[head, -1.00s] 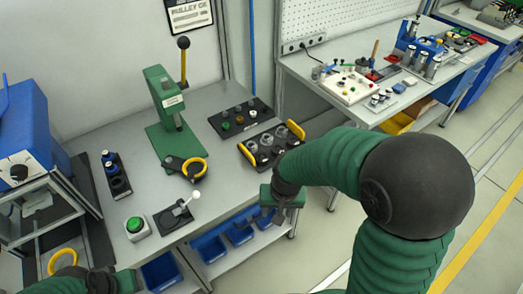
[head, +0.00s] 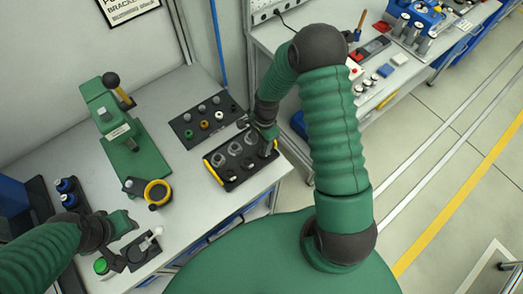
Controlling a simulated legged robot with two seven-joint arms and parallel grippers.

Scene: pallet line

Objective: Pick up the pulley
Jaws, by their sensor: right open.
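The black tray (head: 206,169) with yellow handles lies near the right end of the grey bench. It holds several round parts, grey ones in the back row and darker ones in front. The grey ring-shaped parts, such as this one (head: 235,150), look like pulleys; I cannot tell which one is meant. My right gripper (head: 266,147) is open at the tray's right end, pointing down, and hides part of that end. No part shows in its jaws. My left gripper (head: 128,220) is over the front left of the bench, by the white-knobbed lever; its jaws are unclear.
A black plate (head: 187,131) with several small parts lies behind the tray. A green button box (head: 101,266) and a white-knobbed lever (head: 150,243) are at the front. A second bench stands back right.

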